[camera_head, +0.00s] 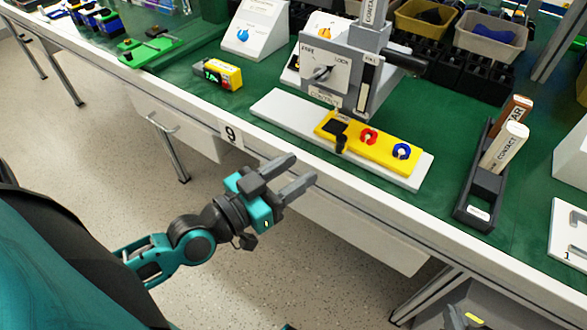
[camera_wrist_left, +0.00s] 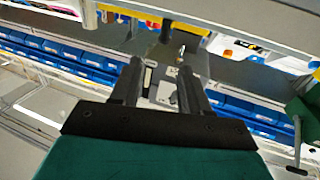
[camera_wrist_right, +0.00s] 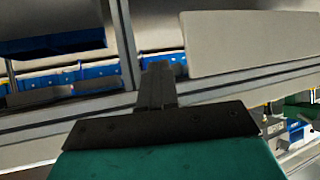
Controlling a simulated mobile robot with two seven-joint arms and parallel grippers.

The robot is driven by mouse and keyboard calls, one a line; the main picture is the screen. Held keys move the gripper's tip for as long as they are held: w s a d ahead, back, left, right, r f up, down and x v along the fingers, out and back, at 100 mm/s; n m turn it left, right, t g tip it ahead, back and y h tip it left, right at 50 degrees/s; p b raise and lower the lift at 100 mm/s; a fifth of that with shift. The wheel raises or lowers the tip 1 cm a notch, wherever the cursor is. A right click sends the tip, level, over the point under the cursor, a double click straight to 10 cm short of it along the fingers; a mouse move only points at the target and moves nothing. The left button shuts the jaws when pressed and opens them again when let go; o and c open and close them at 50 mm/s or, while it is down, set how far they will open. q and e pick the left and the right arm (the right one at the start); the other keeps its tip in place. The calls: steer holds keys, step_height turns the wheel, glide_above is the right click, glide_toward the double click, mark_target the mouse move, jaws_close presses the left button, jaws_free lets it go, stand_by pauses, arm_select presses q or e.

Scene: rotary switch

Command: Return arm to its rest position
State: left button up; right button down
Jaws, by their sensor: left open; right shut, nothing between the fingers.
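My left gripper (camera_head: 302,168) is open and empty in the head view, in front of the green table's near edge and apart from everything on the table. Its two parted fingers also show in the left wrist view (camera_wrist_left: 161,68). My right gripper (camera_wrist_right: 158,68) is shut and empty in the right wrist view; the head view does not show it. A grey box with a rotary knob (camera_head: 322,73), marked LOCK, stands on the table. A white box with a blue knob (camera_head: 243,35) stands behind it to the left.
A white board (camera_head: 276,105) carries a yellow plate (camera_head: 380,150) with red and blue rings. A dark holder (camera_head: 484,182) with labelled blocks stands at right. A yellow-black device (camera_head: 219,74) lies at left.

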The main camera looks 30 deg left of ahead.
steer(key=shift+r, duration=0.1)
arm_select(q)
steer(key=s+d+f+g+y+p, duration=0.1)
steer(key=s+f+g+y+p, duration=0.1)
steer(key=f+g+p, duration=0.1)
steer(key=s+d+f+n+g+y+p, duration=0.1)
steer(key=s+f+g+y+p, duration=0.1)
steer(key=f, duration=0.5)
steer(key=s+g+p, duration=0.1)
steer(key=p, duration=0.1)
steer(key=shift+p, duration=0.4)
arm_select(e)
steer(key=shift+h, duration=0.4)
steer(key=d+r, duration=0.1)
steer(key=s+r, duration=0.1)
steer(key=d+r, duration=0.1)
steer(key=r, duration=0.1)
steer(key=shift+s+d, duration=0.2)
steer(key=shift+d, duration=0.1)
arm_select(q)
steer(key=shift+s, duration=0.1)
arm_select(e)
steer(key=shift+w, duration=0.1)
